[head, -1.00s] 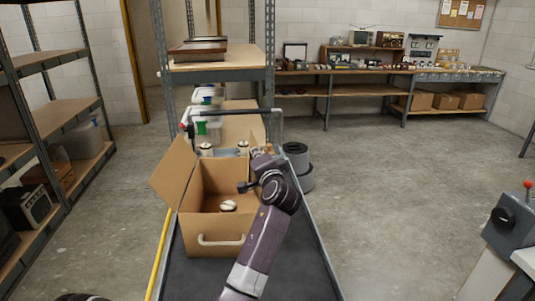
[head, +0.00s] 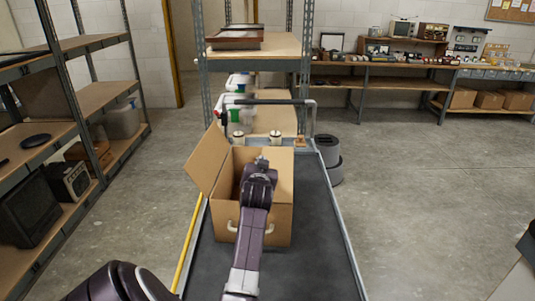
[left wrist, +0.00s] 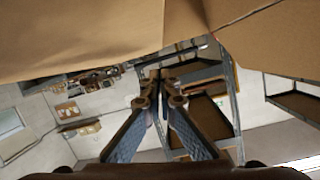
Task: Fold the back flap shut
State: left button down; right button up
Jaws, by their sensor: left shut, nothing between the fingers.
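An open cardboard box (head: 279,225) stands on my dark cart deck, its front handle slot partly behind my arm. Its left flap (head: 207,160) stands up and leans outward. I cannot clearly make out the back flap; my gripper covers part of the box's back edge. My left gripper (head: 262,160) is over the box at its back side, pointing away from me. In the left wrist view, its fingers (left wrist: 158,78) are together and empty, with cardboard (left wrist: 80,35) close by across the top. My right gripper is not in view.
A metal rack (head: 203,85) rises beyond, and shelves (head: 90,95) stand at the left.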

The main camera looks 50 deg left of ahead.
pick_arm(q)
jog(key=shift+s+a+f+n+t+h, duration=0.15)
jog(key=shift+f+n, duration=0.3)
jog(key=shift+f, duration=0.15)
jog(key=shift+s+a+f+n+t+h, duration=0.15)
jog(key=shift+f+n, duration=0.3)
jog(key=shift+f, duration=0.15)
jog(key=shift+a+f+n, duration=0.1)
jog(key=shift+f+n, duration=0.2)
jog(key=shift+f, duration=0.05)
notch_tip(320, 180, up, 4)
jog(key=p, duration=0.4)
jog(key=shift+w+a+r, duration=0.1)
jog(key=shift+r, duration=0.15)
jog(key=shift+s+d+f+b, duration=0.25)
jog(key=shift+s+d+b, duration=0.05)
jog(key=shift+s+d, duration=0.25)
jog(key=b+v, duration=0.1)
jog(key=v, duration=0.7)
jog(key=shift+a+r+b, duration=0.1)
jog(key=shift+b, duration=0.3)
jog(key=shift+s+d+r, duration=0.2)
jog(key=shift+s+d, duration=0.15)
